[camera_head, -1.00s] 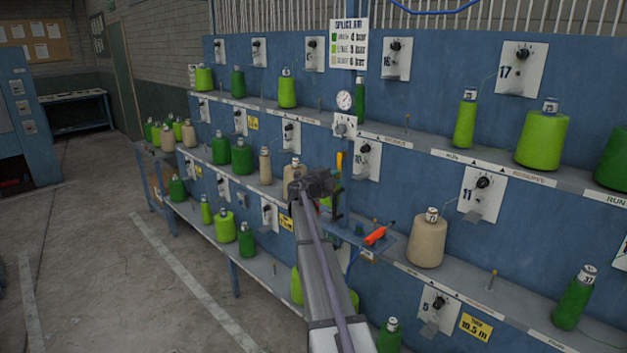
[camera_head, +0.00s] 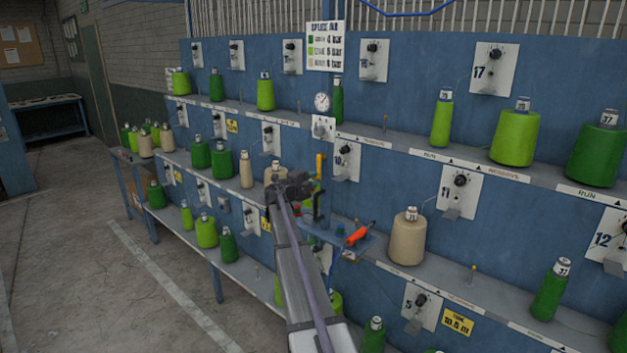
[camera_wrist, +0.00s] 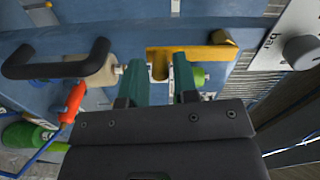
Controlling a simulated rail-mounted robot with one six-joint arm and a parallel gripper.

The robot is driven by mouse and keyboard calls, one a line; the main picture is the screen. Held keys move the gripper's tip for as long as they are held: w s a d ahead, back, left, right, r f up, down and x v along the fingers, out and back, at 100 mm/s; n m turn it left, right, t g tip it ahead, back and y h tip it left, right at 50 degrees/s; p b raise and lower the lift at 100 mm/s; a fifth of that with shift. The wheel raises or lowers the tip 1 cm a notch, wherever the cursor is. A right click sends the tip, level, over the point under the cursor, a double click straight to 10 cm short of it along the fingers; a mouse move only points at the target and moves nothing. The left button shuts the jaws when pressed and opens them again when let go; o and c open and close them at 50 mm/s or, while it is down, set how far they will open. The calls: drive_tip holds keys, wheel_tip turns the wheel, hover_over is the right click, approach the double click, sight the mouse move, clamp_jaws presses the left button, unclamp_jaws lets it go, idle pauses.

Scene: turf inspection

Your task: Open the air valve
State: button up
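A yellow lever (camera_head: 319,166), which looks like the air valve's handle, stands upright on the blue rack in the head view. My gripper (camera_wrist: 160,72) has two green fingers standing apart, and small gaps seem to show beside the lever's end. In the head view my gripper (camera_head: 302,188) is close beside the lever's lower part; its fingers are hard to make out there. The valve body is mostly hidden.
A black hooked handle (camera_wrist: 65,65) is left of my fingers in the wrist view. A small shelf holds an orange-red tool (camera_head: 358,235). A round gauge (camera_head: 322,102) sits above the lever. Yarn cones, such as a beige one (camera_head: 407,240), line the rack; the floor (camera_head: 90,270) at left is clear.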

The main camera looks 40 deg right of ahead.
drive_tip(key=s+a, duration=0.1)
drive_tip(key=a, duration=0.8)
drive_tip(key=shift+s+a, duration=0.15)
drive_tip(key=shift+a, duration=0.25)
drive_tip(key=s+a+f+n+g+y, duration=0.3)
drive_tip(key=s+a+f+n+y, duration=0.5)
drive_tip(key=s+a+f+n, duration=0.75)
drive_tip(key=s+a+f+n+y, duration=0.1)
drive_tip(key=s+a+n+y, duration=0.2)
drive_tip(key=a, duration=0.6)
drive_tip(key=s+a+f+n+y+b, duration=0.1)
drive_tip(key=s+a+n+y, duration=0.2)
drive_tip(key=s+a+n, duration=0.3)
drive_tip(key=s+a+f+n+y+b, duration=0.1)
drive_tip(key=s+a+n+y, duration=0.2)
drive_tip(key=a+n, duration=0.5)
drive_tip(key=s+a, duration=0.1)
drive_tip(key=a, duration=0.5)
drive_tip(key=shift+s+f+y, duration=0.3)
drive_tip(key=shift+f+y, duration=0.05)
drive_tip(key=shift+y, duration=0.05)
